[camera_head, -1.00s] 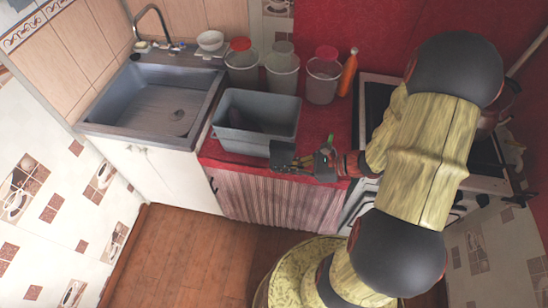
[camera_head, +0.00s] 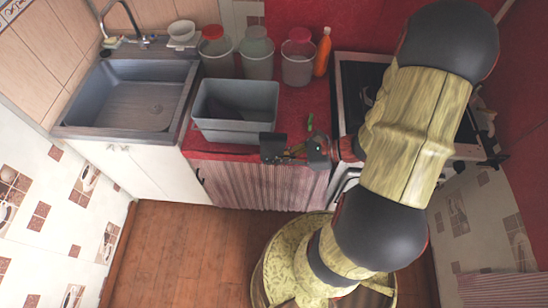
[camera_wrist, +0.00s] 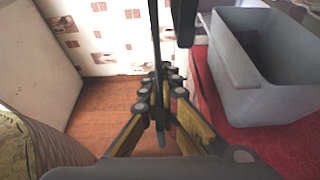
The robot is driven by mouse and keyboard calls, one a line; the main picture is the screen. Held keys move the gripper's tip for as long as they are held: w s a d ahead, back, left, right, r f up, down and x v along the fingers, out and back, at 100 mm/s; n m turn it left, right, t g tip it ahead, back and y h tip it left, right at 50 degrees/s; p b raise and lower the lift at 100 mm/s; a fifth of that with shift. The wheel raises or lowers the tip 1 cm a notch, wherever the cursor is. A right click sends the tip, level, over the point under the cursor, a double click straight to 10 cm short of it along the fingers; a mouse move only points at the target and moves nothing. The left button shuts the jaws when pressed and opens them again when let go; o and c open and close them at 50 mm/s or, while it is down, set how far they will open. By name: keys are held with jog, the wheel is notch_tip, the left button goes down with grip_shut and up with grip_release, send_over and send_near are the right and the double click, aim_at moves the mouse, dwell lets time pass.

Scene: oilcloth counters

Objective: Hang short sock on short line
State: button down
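My gripper (camera_head: 295,149) is over the front edge of the red counter, just in front of the grey tub's right corner. In the wrist view the fingers (camera_wrist: 170,25) point up the picture, left of the tub. A dark piece of cloth, possibly the short sock, lies inside the grey tub (camera_head: 235,128); its shape is unclear. It shows as a dark patch in the tub in the wrist view too. I see no clothes line in either view.
A steel sink (camera_head: 130,95) is left of the tub. Several lidded containers (camera_head: 257,57) and an orange bottle (camera_head: 322,52) stand behind it. A small green thing (camera_head: 310,122) lies on the red counter (camera_head: 300,100). The stove is right, partly behind my arm. The wooden floor (camera_head: 190,250) is clear.

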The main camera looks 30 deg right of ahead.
aim_at(274, 151)
jog(key=shift+r+p, duration=2.05)
jog(key=shift+r, duration=0.4)
jog(key=s+a+p, duration=0.1)
jog(key=s+a, duration=0.5)
jog(key=s, duration=0.2)
jog(key=shift+p, duration=0.35)
jog(key=shift+d+f, duration=0.1)
